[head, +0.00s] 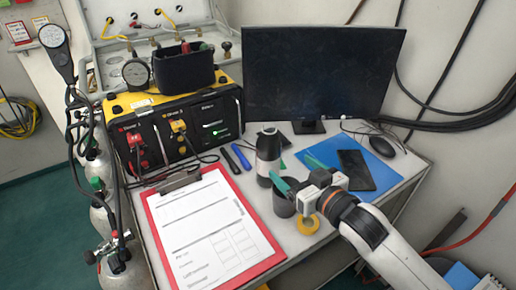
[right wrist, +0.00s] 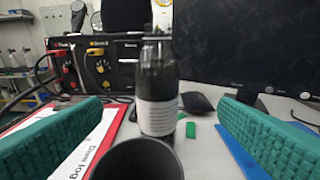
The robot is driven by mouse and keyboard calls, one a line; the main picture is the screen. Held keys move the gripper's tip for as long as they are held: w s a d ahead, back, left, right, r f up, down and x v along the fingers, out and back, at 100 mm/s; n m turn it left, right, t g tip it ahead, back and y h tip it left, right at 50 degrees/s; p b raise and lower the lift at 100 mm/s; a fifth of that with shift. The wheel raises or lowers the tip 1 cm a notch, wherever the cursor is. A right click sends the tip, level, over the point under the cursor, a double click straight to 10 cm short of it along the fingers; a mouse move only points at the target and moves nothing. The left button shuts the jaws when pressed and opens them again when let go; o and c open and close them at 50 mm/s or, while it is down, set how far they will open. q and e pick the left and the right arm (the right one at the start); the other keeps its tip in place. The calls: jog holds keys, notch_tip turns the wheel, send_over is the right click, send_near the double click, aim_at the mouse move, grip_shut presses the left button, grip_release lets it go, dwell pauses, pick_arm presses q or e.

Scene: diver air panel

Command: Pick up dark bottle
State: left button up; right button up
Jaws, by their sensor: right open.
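The dark bottle (head: 267,160) stands upright on the table in the head view, black with a pale label band. In the right wrist view the bottle (right wrist: 157,75) is near the middle, ahead of and between my fingers, with its white label facing me. My right gripper (head: 297,171) is open and empty, its green fingers spread at the bottle's right and near side. A dark cup (head: 283,207) stands in front of the bottle, and its rim covers the bottle's lower part in the right wrist view (right wrist: 138,147). My left gripper is not in view.
A red clipboard (head: 263,231) lies left of the cup. Yellow tape (head: 308,226) is beside the cup. A blue mat (head: 325,150), a black phone-like slab (head: 357,171) and a mouse (head: 382,147) lie right. The monitor (head: 320,75) and yellow-black panel (head: 190,125) stand behind.

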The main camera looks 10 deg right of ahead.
aim_at(277, 152)
jog(key=shift+w+a+r, duration=0.15)
jog(key=shift+w+a, duration=0.05)
jog(key=shift+w, duration=0.25)
jog(key=shift+w+a+r, duration=0.15)
jog(key=shift+w, duration=0.3)
jog(key=x, duration=0.5)
jog(key=shift+r+p, duration=0.15)
jog(key=shift+p, duration=0.25)
jog(key=shift+f+p+x, duration=0.2)
jog(key=shift+f+x, duration=0.05)
jog(key=shift+x, duration=1.25)
jog(key=shift+f+p+x, duration=0.15)
jog(key=shift+f+x, duration=0.1)
jog(key=shift+x, duration=1.25)
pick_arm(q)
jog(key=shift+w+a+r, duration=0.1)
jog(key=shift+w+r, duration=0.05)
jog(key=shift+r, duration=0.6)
pick_arm(e)
jog(key=shift+s+a, duration=0.1)
jog(key=shift+s, duration=0.05)
jog(key=shift+c, duration=0.2)
jog(key=shift+r, duration=0.1)
jog(key=c, duration=1.4)
jog(key=shift+r, duration=0.15)
jog(key=shift+r, duration=4.8)
jog(key=shift+r, duration=0.1)
